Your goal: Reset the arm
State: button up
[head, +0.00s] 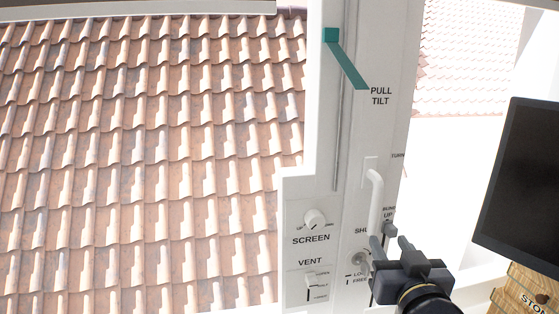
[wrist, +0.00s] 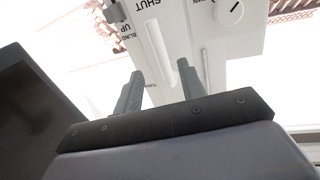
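My gripper (head: 391,246) is in front of the lower right of the white window-side panel (head: 325,205) in the head view. Its two dark grey fingers stand apart in the wrist view (wrist: 160,82), with nothing clearly held between them. A white lever handle (head: 375,200) hangs just above and left of the fingers in the head view. In the wrist view a white bar (wrist: 160,45) shows beyond the gap between the fingers. My gripper partly hides the lower right of the panel and its labels.
The panel carries a SCREEN knob (head: 314,219), a VENT slider (head: 310,283), a round lock (head: 359,259) and a teal pull strap (head: 347,63). A black monitor (head: 522,185) stands close on the right, above a wooden block (head: 527,290). Roof tiles (head: 150,150) show outside on the left.

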aim_at(375, 219)
jog(key=w+b, duration=0.2)
jog(key=w, duration=0.8)
jog(key=shift+w, duration=0.2)
jog(key=shift+w+d+f+b, duration=0.15)
jog(key=shift+w+d+b, duration=0.05)
jog(key=shift+d+b, duration=0.1)
jog(key=shift+d+n, duration=0.2)
jog(key=shift+n, duration=0.3)
jog(key=shift+r+n, duration=0.2)
jog(key=shift+n, duration=0.1)
jog(key=shift+s, duration=0.1)
